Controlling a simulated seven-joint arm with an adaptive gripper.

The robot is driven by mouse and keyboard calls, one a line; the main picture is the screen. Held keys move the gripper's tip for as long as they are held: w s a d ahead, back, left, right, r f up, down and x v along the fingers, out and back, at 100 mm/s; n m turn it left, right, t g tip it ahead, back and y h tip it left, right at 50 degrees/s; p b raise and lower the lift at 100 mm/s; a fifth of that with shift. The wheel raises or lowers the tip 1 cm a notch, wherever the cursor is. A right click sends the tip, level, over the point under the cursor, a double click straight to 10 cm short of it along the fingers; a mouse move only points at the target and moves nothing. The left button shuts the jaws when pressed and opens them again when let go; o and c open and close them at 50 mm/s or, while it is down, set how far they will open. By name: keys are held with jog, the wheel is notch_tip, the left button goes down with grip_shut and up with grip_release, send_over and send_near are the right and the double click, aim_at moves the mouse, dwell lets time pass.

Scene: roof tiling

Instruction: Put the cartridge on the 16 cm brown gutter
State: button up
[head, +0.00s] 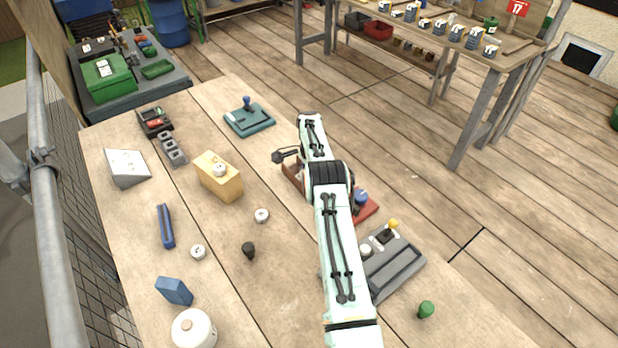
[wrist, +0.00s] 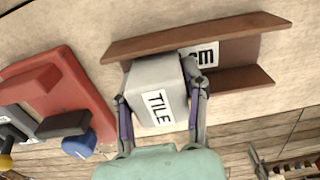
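In the wrist view a light grey box-shaped cartridge (wrist: 154,75) with a white TILE label stands between the fingers of my gripper (wrist: 160,98). The fingers press on its two sides. Behind and under it is the brown gutter (wrist: 240,32), a channel with two raised walls. The cartridge hides part of its label, leaving only "cm" readable, so its size cannot be read. I cannot tell whether the cartridge rests in the channel or hangs just above it. In the head view my arm hides the cartridge and most of the gutter (head: 293,172).
A red holder (wrist: 62,90) with a blue knob lies left of the gutter in the wrist view. In the head view, a grey tray (head: 396,268) with a yellow knob, a yellow block (head: 217,178) and a teal holder (head: 249,121) stand on the table. The table's left front holds small loose parts.

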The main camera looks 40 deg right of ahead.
jog(key=o, duration=0.3)
notch_tip(320, 180, up, 12)
jog(key=shift+f, duration=0.1)
jog(key=shift+a+r, duration=0.15)
jog(key=shift+r, duration=0.3)
jog(key=s+a+r+n, duration=0.55)
jog(key=a+r, duration=0.25)
jog(key=a, duration=0.2)
jog(key=s+a+r+n, duration=0.5)
jog(key=s+a+r, duration=0.2)
jog(key=a, duration=0.3)
jog(key=s+a+f+n, duration=0.2)
jog(key=s+a+n, duration=0.2)
jog(key=s, duration=0.7)
jog(key=s+a+f+n, duration=0.2)
jog(key=s+a+n, duration=0.2)
jog(key=s, duration=0.7)
jog(key=shift+a+f+n+y, duration=0.3)
jog(key=shift+a+n+y, duration=0.1)
jog(key=shift+a, duration=0.3)
